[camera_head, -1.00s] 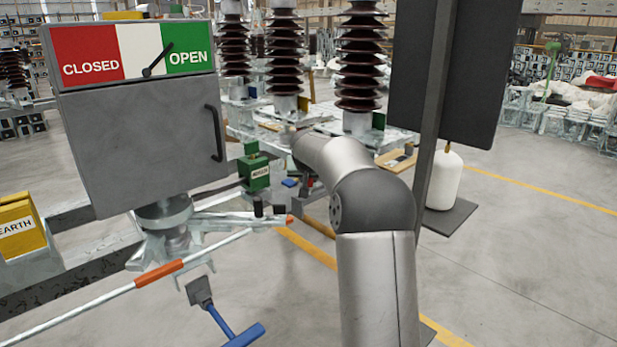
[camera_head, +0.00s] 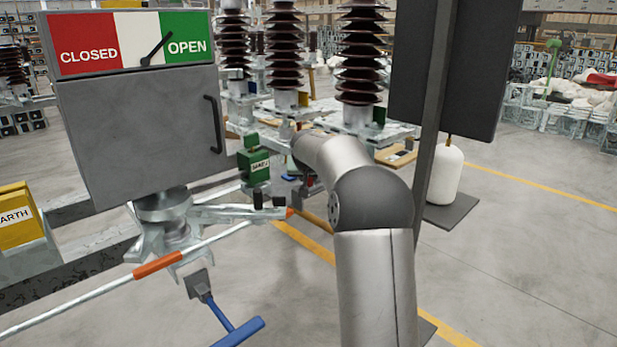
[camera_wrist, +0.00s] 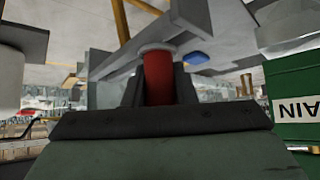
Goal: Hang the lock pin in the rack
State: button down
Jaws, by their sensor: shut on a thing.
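My gripper (camera_wrist: 160,92) is shut on a red cylinder with a pale collar at its far end, which looks like the lock pin (camera_wrist: 158,76). In the wrist view the pin stands between two dark fingers. In the head view my arm hides most of the gripper, and only a small red patch shows by its end. A pale grey beam (camera_wrist: 130,62) lies behind the pin's far end in the wrist view; contact cannot be told. I cannot make out the rack with certainty.
A grey cabinet (camera_head: 140,135), a white-and-orange rod (camera_head: 157,266) and a blue-handled tool (camera_head: 235,330) are at left. A dark post (camera_head: 433,130) stands right.

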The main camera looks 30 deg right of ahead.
jog(key=shift+f, duration=0.1)
jog(key=c, duration=1.1)
grip_release()
jog(key=shift+s, duration=0.1)
jog(key=p+v, duration=0.2)
jog(key=v, duration=1.5)
jog(key=shift+s, duration=0.1)
jog(key=s+a+r+n+g+y+p, duration=0.2)
jog(key=s+a+n+g+y+p, duration=0.15)
jog(key=s+a+p, duration=1.15)
jog(key=s+a+f+n+g+p, duration=0.1)
jog(key=s+a+g+p, duration=0.1)
jog(key=s, duration=0.8)
jog(key=s+a+f+n+g+y+p, duration=0.1)
jog(key=s+a+p, duration=0.3)
jog(key=s, duration=0.6)
jog(key=shift+s+f+n+g, duration=0.25)
jog(key=shift+f+n+g, duration=0.1)
jog(key=shift+f+g, duration=0.15)
